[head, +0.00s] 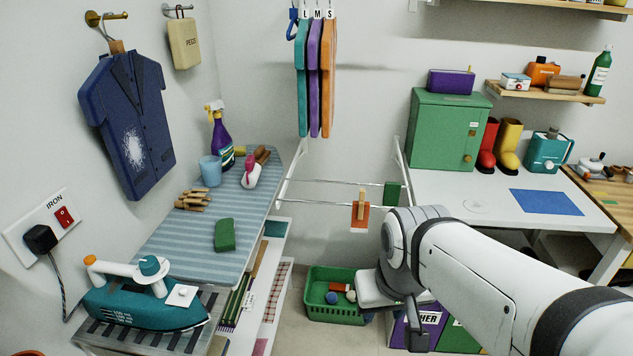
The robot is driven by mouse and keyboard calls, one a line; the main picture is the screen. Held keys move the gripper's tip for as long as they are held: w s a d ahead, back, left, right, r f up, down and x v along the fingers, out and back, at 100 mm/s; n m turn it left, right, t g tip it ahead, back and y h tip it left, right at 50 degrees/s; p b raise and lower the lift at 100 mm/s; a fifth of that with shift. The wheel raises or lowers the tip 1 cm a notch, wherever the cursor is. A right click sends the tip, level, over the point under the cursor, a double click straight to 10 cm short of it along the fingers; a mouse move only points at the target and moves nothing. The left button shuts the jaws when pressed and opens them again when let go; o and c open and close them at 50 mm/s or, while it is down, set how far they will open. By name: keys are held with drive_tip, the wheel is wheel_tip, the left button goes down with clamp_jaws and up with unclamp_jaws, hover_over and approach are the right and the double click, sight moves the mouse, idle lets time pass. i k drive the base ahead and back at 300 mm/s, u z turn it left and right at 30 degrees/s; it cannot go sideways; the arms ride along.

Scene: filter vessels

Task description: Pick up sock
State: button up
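I cannot pick out a sock for certain. A green basket (336,311) on the floor holds several small things, among them a brown piece (339,287), a red piece and a white ball. A green cloth-like piece (225,235) lies on the striped ironing board (181,236). An orange piece (359,217) hangs under a wooden peg on the drying rail, with a dark green piece (392,194) to its right. My gripper (408,318) is low at the centre right, just right of the basket. Its fingers are not clear, and I see nothing held in it.
A teal iron (146,301) stands at the front left. A spray bottle (221,135), blue cup (210,171) and pegs crowd the board's back. A white table (480,201) with boots and a green cabinet (444,130) stands at right. Bins sit below my arm.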

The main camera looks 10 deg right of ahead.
sight(392, 193)
drive_tip(key=i, duration=0.85)
drive_tip(key=u, duration=0.05)
